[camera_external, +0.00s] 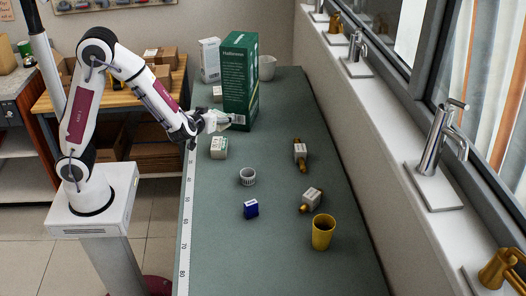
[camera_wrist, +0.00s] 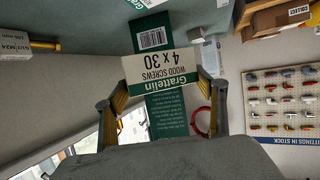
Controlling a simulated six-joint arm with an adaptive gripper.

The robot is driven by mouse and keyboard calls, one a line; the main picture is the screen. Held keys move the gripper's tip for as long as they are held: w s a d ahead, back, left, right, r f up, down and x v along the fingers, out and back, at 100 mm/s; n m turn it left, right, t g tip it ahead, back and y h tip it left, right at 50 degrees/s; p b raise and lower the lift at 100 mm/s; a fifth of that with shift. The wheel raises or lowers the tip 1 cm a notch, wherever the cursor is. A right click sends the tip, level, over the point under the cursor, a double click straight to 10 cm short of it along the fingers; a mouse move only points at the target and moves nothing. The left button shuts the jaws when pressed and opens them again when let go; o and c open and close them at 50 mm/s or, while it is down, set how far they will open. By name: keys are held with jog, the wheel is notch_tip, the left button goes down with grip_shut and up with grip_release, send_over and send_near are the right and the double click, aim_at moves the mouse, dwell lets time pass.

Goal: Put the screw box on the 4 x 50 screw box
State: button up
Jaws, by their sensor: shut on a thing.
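My gripper (camera_wrist: 163,95) is shut on a white and green screw box (camera_wrist: 158,72) labelled Grattelin wood screws 4 x 30. One finger lies on each side of it. In the external view my gripper (camera_external: 221,121) is raised over the left part of the bench, in front of the tall green box; the held box is hard to make out there. A small white and green box (camera_external: 219,148) stands on the bench below and near my gripper. Its label is too small to read, so I cannot tell whether it is the 4 x 50 screw box.
The tall green box (camera_external: 240,80) stands close behind my gripper. Another small pale box (camera_external: 217,94) is farther back. A grey ring fitting (camera_external: 248,176), blue box (camera_external: 251,209), yellow cup (camera_external: 323,232) and two brass-ended fittings (camera_external: 300,152) (camera_external: 311,200) stand nearer or rightward.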

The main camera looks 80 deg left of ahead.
jog(key=shift+f, duration=2.1)
jog(key=shift+f, duration=0.1)
jog(key=shift+f, duration=1.95)
jog(key=shift+f, duration=0.1)
jog(key=o, duration=1.3)
jog(key=v, duration=1.2)
